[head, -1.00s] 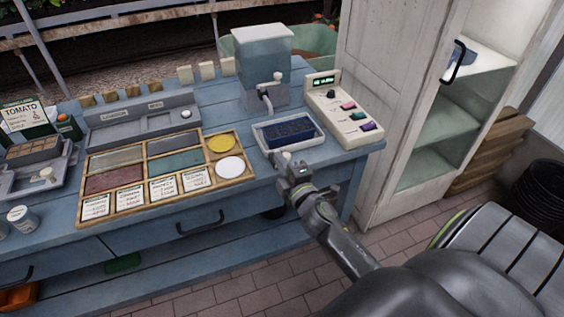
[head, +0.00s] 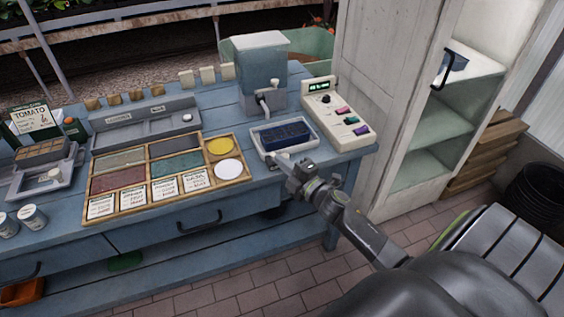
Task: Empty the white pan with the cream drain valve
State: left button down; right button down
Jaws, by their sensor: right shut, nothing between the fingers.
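A white pan (head: 256,141) stands at the right end of the blue bench, with a dark blue tray (head: 283,134) inside it. A cream knob at the pan's front edge is mostly hidden by my right gripper now. My right gripper (head: 277,159) is shut and empty, right at the pan's front edge; I cannot tell whether it touches the knob. Another pale pan (head: 38,186) with a cream knob (head: 52,174) sits at the far left under a soil tray. I cannot make out any water level in the pans. My left gripper is not in view.
A water tank (head: 262,66) with a tap stands behind the pan. A cream control box (head: 336,118) with coloured switches is to its right. A wooden sorting tray (head: 172,172) lies to its left. An open white cabinet (head: 382,100) stands at the right.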

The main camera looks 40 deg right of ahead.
jog(key=d+n+g+y, duration=0.1)
jog(key=y, duration=0.1)
jog(key=d+n+y+b, duration=0.1)
jog(key=d+n+y, duration=0.1)
jog(key=w+d+n+g+y+b, duration=0.1)
jog(key=y, duration=0.2)
jog(key=shift+d+n+g, duration=0.3)
jog(key=shift+d+n, duration=0.05)
jog(key=shift+n, duration=0.05)
